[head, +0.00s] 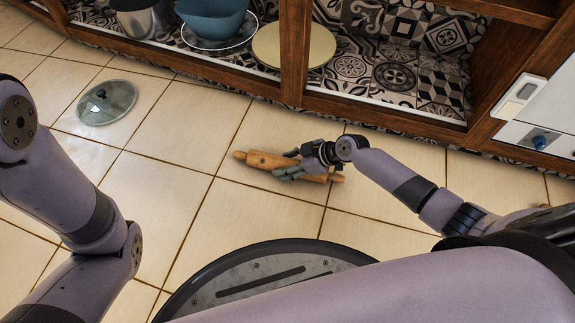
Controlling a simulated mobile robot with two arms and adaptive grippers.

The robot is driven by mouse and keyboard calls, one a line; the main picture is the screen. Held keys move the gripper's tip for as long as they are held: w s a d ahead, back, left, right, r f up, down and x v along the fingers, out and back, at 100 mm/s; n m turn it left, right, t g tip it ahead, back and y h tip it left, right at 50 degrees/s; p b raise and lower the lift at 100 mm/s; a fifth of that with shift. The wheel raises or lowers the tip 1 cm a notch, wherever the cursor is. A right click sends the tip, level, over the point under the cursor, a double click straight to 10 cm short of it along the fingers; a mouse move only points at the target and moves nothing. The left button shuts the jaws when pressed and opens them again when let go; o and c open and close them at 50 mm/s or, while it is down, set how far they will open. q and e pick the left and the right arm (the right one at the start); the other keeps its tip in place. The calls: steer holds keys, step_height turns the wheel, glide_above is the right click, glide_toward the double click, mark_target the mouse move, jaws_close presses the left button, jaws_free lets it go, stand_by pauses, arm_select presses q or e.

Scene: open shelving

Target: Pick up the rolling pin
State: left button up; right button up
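The wooden rolling pin (262,160) lies on or just above the tiled floor in the head view, in front of the shelving. Its left handle and part of its body show, and its right end shows past the gripper. My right gripper (289,165) is at the middle of the pin, with its fingers pointing left and lying close over and beside it. The gripper hides part of the pin, and I cannot tell whether the fingers are closed on it. My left arm is at the left, and its gripper is out of view.
A glass lid (107,102) lies on the floor at the left. The open shelving (385,107) runs along the back, holding a blue bowl (212,20), a metal pot (140,20) and a round board (318,46). Floor left of the pin is clear.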

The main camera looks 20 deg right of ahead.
jaws_close()
stand_by(0.4)
steer(key=shift+r, duration=0.1)
